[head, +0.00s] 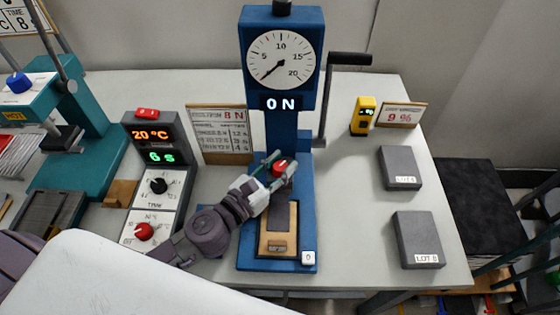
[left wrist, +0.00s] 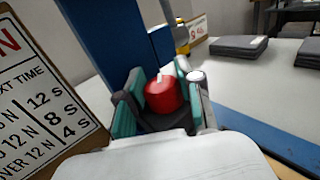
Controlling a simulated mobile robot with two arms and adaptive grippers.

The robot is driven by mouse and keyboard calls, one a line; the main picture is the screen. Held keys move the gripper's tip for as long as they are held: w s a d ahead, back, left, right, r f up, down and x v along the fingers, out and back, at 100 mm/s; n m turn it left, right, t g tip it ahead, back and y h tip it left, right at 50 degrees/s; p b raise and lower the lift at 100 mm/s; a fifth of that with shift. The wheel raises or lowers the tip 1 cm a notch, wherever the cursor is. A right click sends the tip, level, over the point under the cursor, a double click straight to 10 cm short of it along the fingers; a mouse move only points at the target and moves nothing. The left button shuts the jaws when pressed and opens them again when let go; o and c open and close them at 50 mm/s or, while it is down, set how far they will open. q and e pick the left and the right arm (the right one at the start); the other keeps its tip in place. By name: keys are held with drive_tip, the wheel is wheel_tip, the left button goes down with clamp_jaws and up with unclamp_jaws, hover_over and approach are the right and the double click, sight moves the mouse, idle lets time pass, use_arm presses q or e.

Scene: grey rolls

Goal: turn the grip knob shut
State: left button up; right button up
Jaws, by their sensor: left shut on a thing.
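In the left wrist view the red knob (left wrist: 161,95), with a white mark on top, stands between the teal-padded fingers (left wrist: 160,97). The contact points are partly hidden. My right gripper is not in view.
A control box (head: 155,185) with a temperature display and two knobs stands left of the stand. A teal machine (head: 90,150) is further left. Grey slabs (head: 418,240) lie on the right. A black lever (head: 348,58) juts right from the stand.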

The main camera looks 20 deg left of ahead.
sight(280, 167)
use_arm(q)
drive_tip(key=shift+m+g+h, duration=0.5)
drive_tip(key=shift+m+h, duration=0.3)
drive_tip(key=shift+h, duration=0.3)
drive_tip(key=o, duration=1.2)
wheel_tip(280, 167, up, 10)
drive_tip(key=shift+f, duration=0.1)
drive_tip(key=shift+s, duration=0.1)
